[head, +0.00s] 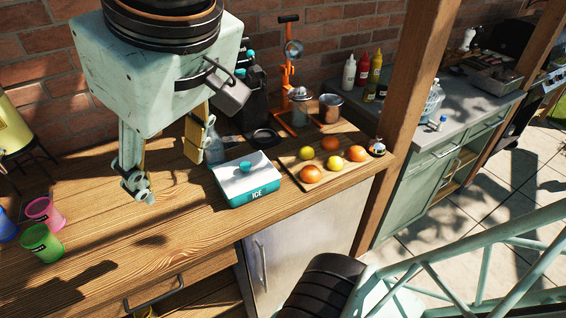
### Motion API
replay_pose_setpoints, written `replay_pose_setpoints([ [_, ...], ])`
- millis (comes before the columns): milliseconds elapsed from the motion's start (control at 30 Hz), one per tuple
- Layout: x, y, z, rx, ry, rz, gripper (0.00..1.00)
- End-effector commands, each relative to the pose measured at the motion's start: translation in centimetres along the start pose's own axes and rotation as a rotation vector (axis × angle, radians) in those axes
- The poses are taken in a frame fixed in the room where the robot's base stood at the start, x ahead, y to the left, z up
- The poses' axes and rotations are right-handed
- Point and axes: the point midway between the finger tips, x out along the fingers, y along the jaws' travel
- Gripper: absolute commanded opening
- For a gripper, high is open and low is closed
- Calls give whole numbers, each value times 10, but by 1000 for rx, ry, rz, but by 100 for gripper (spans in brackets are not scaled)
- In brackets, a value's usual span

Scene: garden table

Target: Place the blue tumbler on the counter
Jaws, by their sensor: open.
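The blue tumbler (7,227) is at the left edge of the head view, cut off by the frame, and stands on the wooden counter (190,228). A pink tumbler (46,213) and a green tumbler (41,243) stand just right of it. My gripper (168,162) hangs over the wooden counter, well to the right of the tumblers. Its fingers are spread apart, with nothing seen between them. A grey-green cabinet with a grey counter (408,122) is at the right, beyond a wooden post.
A teal and white ice box (249,190) is right of my gripper, with a clear bottle (213,147) behind it. A board (307,184) with oranges and lemons and an orange juicer (289,75) are further right. A yellow dispenser (14,128) stands at left. The wooden counter's front middle is clear.

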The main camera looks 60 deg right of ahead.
Motion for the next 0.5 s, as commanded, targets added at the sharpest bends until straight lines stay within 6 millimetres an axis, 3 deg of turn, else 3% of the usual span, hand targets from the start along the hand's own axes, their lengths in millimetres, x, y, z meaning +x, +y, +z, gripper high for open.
replay_pose_setpoints([
  [33,-3,-2,14,9,-13,-7,49],
  [200,-12,-9,38,20,-41,-25,49],
  [500,-16,-11,47,23,-54,-33,49],
])
